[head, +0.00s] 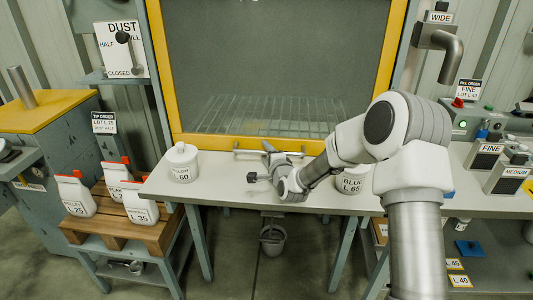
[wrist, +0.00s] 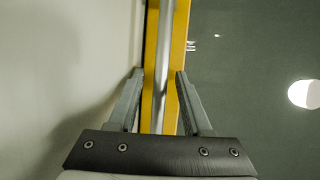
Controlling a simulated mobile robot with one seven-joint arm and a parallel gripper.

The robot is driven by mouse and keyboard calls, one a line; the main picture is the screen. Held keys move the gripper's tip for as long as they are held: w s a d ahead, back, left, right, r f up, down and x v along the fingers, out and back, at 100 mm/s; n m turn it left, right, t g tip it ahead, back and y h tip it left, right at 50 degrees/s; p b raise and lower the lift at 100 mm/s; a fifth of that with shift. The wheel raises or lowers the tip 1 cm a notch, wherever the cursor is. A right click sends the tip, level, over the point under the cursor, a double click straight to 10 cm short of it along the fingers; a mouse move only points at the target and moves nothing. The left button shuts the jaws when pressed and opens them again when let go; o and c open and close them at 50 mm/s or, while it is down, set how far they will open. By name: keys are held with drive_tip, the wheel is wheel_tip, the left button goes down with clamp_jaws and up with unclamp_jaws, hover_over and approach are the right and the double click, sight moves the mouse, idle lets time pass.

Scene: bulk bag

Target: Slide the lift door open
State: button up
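The lift door is a large grey see-through panel in a yellow frame (head: 280,143), and it is down at the back edge of the counter. A pale horizontal handle bar (head: 245,153) runs along its bottom rail. My gripper (head: 268,148) is at the middle of this bar. In the wrist view my gripper (wrist: 159,76) is open, its two fingers apart on either side of the grey handle bar (wrist: 162,60). A gap shows between the bar and the fingers. Whether the fingertips reach past the bar cannot be told.
A wire rack (head: 265,112) shows behind the panel. The counter's front middle is mostly clear.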

clamp_jaws()
idle(1.3)
